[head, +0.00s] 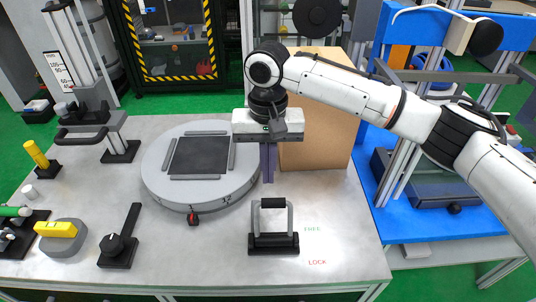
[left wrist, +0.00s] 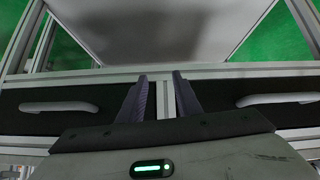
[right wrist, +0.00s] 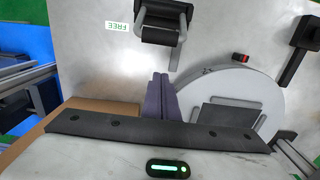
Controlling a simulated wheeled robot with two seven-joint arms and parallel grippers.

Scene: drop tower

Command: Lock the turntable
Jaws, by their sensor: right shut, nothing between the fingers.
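The grey round turntable (head: 155,178) lies on the table and has a dark square pad (head: 200,155) framed by grey bars. A small black and red part (head: 193,218) sits at its front rim. A U-shaped grey lever with a dark grip (head: 272,203) stands up from a black base in front of my right gripper. Green FREE (head: 312,229) and red LOCK (head: 317,262) labels are right of it. My right gripper (head: 267,180) is shut, empty and pointing down, behind the lever and apart from it. My left gripper (left wrist: 160,82) is open and empty, outside the head view.
A cardboard box (head: 318,135) stands close behind my right gripper. At left are a black lever (head: 122,238), a yellow block on a grey base (head: 58,231), a yellow post (head: 37,155) and a column with a handle (head: 85,135). The front right table area is clear.

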